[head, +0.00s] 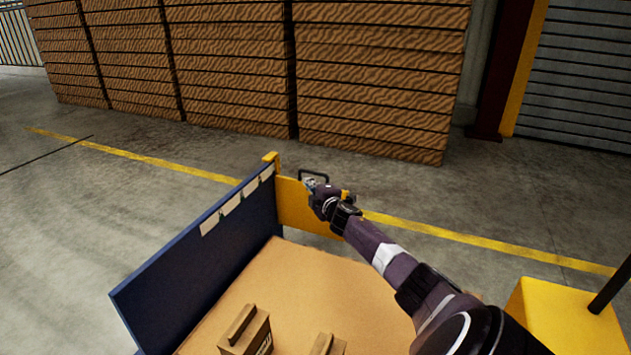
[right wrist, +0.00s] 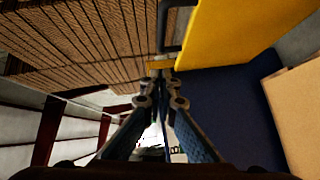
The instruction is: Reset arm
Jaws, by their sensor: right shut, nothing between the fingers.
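My right arm reaches in from the lower right of the head view, and its gripper (head: 311,184) is at the yellow end panel (head: 292,205) of the bin, near a dark handle-like loop (head: 315,175). In the right wrist view the fingers (right wrist: 163,85) are together and empty, with the yellow panel (right wrist: 225,35) close beside them at the upper right. I cannot tell whether they touch it. My left gripper is out of view.
A blue side wall (head: 200,270) with pale labels bounds a brown surface (head: 320,290) bearing cardboard boxes (head: 247,332). A yellow block (head: 560,315) stands at the lower right. Stacked wooden crates (head: 375,75) line the back. The floor (head: 100,200) at left is clear.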

